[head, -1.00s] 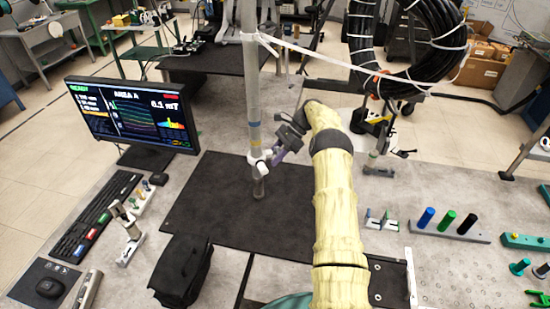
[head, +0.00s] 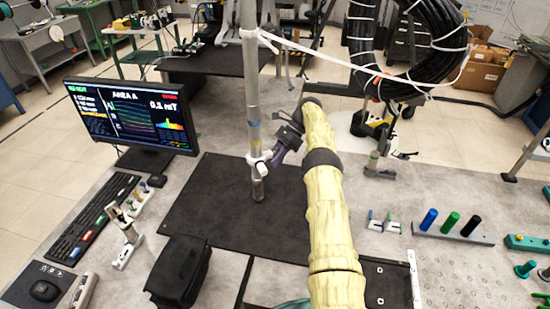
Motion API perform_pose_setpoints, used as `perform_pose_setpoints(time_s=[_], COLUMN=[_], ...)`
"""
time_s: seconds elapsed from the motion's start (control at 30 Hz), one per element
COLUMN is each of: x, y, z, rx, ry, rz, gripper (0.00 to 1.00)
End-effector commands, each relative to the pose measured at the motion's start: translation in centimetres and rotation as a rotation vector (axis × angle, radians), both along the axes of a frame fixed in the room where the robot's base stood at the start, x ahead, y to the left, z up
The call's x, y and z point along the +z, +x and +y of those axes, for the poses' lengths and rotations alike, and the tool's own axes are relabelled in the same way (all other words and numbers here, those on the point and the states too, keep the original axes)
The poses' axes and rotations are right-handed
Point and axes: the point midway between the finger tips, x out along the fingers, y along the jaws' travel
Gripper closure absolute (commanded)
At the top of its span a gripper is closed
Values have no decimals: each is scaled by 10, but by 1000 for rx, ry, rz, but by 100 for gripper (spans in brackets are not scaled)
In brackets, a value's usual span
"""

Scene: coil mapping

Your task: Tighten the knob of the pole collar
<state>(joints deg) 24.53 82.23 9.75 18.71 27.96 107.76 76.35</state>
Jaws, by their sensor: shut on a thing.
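My yellow-sleeved arm reaches in from the bottom right. My gripper (head: 272,160) is at the collar's right side, its purple-grey fingers shut on the collar's knob. The knob itself is mostly hidden by the fingers, so its turn cannot be seen.
A monitor (head: 131,113) and a keyboard (head: 93,217) stand on the left. A black pouch (head: 180,271) lies in front. A rack with coloured cylinders (head: 452,235) is at the right. A thick black cable coil (head: 398,45) hangs at the back right, with a white strap running to the pole.

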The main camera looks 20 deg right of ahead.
Motion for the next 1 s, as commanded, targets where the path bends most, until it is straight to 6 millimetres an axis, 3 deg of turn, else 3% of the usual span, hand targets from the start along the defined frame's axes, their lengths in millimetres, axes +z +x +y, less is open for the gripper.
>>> perform_pose_setpoints(time_s=[0.37, 0.4, 0.5, 0.83, 1.0], x=[-1, -1, -1, 2, 17], y=[-1, -1, 0, 0, 0], z=[-2, -2, -1, 0, 0], rx=[-3, -3, -2, -1, -1], ry=[-3, -3, -2, 0, -1], rz=[3, 3, 3, 1, -1], gripper=[92, 63, 47, 47, 47])
